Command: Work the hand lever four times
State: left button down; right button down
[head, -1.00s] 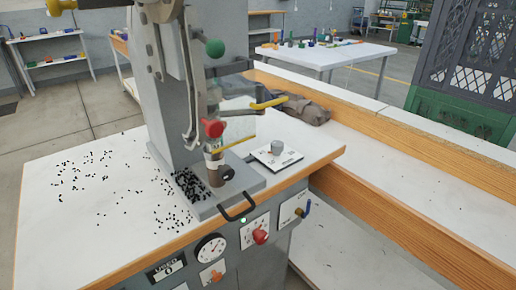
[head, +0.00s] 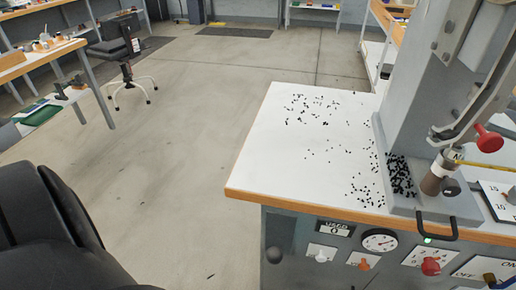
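The eyelet press (head: 412,75) stands at the right edge, and its upper part is cut off. A red ball knob (head: 487,139) shows at the right beside a grey metal bar (head: 470,110). A yellow rod (head: 488,165) runs out of the picture below the knob. I cannot tell which of these belongs to the hand lever. A brown and grey cylinder (head: 433,182) stands on the press base, near a heap of small black pieces (head: 400,176). Neither of my grippers is in view.
The white worktop (head: 290,160) has scattered black bits. A black chair (head: 120,50) stands at the back left. The floor between is clear.

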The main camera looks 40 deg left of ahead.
aim_at(274, 255)
jog(key=u, duration=1.05)
